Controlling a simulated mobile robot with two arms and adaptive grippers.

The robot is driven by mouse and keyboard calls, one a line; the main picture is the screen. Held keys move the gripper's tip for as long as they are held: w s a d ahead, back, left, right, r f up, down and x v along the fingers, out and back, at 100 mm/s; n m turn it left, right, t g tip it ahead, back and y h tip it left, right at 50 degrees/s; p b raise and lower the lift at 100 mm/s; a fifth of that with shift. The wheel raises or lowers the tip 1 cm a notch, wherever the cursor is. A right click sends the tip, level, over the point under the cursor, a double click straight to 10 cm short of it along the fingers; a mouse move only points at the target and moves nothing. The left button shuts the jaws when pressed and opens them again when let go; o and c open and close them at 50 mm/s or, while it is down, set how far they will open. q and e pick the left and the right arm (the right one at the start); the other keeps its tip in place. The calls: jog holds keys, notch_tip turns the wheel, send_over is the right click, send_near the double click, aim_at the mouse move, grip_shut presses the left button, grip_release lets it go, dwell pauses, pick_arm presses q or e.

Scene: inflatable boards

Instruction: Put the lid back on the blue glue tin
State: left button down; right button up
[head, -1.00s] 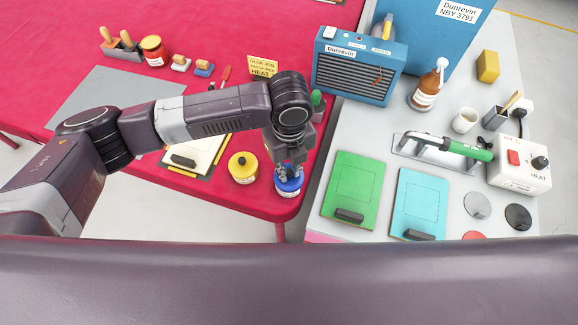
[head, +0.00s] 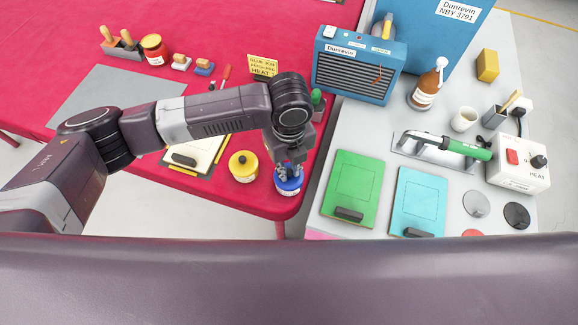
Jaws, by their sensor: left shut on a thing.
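The blue glue tin (head: 288,188) stands upright on the red table near its front right corner. It has a pale label and a blue top. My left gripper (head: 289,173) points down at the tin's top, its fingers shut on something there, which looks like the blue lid. The fingers hide much of the top, so I cannot tell whether the lid is seated on the tin or held just above it. My right gripper is not in view.
A yellow-lidded tin (head: 243,166) stands close left of the blue tin. A clipboard (head: 197,153) lies further left, and a yellow sign (head: 263,66) stands behind. The grey table (head: 325,226) to the right holds green and cyan boards.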

pick_arm(q)
jog(key=shift+p, duration=0.4)
dwell(0.6)
jog(key=shift+f, duration=0.15)
dwell(0.9)
jog(key=shift+p, duration=0.55)
dwell(0.5)
jog(key=c, duration=1.8)
grip_release()
jog(key=shift+o, duration=0.6)
jog(key=o, duration=0.4)
jog(key=shift+c, duration=0.2)
